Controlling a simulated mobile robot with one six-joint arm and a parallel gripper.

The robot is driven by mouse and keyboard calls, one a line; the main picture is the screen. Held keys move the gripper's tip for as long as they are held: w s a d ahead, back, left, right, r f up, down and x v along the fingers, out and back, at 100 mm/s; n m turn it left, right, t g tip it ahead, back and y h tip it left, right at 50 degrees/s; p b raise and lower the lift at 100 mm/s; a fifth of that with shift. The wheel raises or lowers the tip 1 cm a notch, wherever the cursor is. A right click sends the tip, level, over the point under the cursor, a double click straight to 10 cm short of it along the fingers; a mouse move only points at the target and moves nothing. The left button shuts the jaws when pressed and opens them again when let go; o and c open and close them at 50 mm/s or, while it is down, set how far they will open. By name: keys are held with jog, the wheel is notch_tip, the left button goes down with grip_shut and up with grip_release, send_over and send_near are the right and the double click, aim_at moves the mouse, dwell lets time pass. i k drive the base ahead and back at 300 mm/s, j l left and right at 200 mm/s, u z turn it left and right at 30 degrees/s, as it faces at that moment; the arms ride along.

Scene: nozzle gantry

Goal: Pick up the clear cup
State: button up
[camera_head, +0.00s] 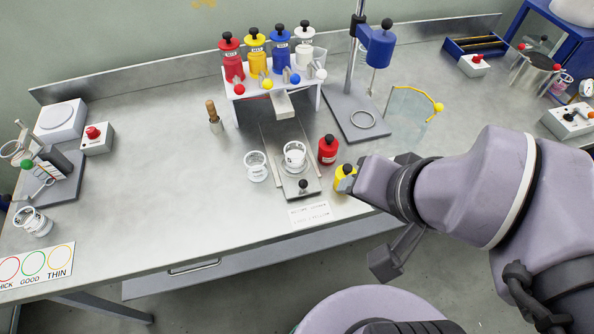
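A clear cup (256,167) with white markings stands upright on the steel table, just left of the sliding plate. Another clear marked cup (33,221) is at the table's left end. My gripper (385,259) is at the table's front edge, right of these cups and apart from them. My wrist hides part of it, so its opening is unclear. Nothing is visibly held.
A red bottle (328,150) and a yellow bottle (344,177) stand between the cups and my wrist. The nozzle stand (240,91) with several bottles rises behind. A mixer stand (372,117) is behind right. The table left of the cups is mostly clear.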

aim_at(295, 152)
jog(key=i+l+u, duration=0.1)
jog(key=u, duration=0.3)
jog(key=i+l+u, duration=0.15)
jog(key=u, duration=0.3)
jog(key=i+l+u, duration=0.15)
jog(key=u, duration=0.25)
jog(key=i+l+u, duration=0.1)
jog(key=l+u, duration=0.3)
jog(key=j, duration=0.15)
